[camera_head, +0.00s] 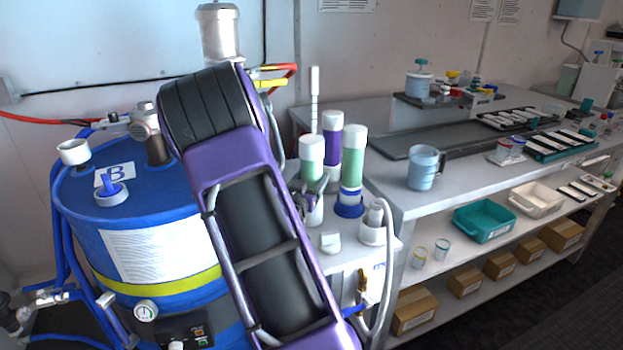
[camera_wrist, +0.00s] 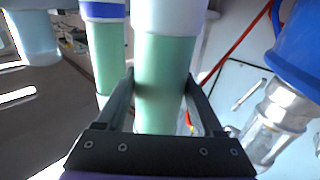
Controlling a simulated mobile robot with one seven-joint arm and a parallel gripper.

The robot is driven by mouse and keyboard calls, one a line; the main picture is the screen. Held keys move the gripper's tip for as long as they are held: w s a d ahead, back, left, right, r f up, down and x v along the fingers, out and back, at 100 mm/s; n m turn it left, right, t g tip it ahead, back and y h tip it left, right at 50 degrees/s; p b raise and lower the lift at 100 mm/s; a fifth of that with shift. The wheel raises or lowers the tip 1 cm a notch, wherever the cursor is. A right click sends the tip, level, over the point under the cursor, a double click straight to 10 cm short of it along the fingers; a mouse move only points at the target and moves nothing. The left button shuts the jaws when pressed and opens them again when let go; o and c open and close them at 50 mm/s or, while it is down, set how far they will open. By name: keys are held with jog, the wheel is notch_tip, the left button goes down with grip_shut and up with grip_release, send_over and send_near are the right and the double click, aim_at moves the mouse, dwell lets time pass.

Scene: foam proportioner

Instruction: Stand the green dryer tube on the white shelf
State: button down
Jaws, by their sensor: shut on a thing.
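My gripper (camera_head: 313,188) is shut around the lower part of a green tube (camera_head: 311,158) with white ends, at the left of a small group. In the wrist view the green tube (camera_wrist: 164,70) stands between both fingers (camera_wrist: 160,85). The tube looks nearly upright; I cannot tell whether its white lower end touches the surface below. A second green tube (camera_head: 352,165) stands right of it in a blue base; it also shows in the wrist view (camera_wrist: 107,55). A purple tube (camera_head: 331,148) is behind. The white shelf (camera_head: 347,262) lies below, partly hidden by my arm.
A blue drum (camera_head: 160,235) with hoses stands left. A white fitting (camera_head: 373,225) with a hose and a small white block (camera_head: 330,242) are close on the right. A grey bench (camera_head: 395,190) with a blue jug (camera_head: 424,166) extends right, boxes and trays below.

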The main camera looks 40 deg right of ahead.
jog(key=shift+f, duration=0.15)
grip_release()
jog(key=shift+r, duration=0.3)
jog(key=v, duration=1.2)
jog(key=shift+f, duration=0.1)
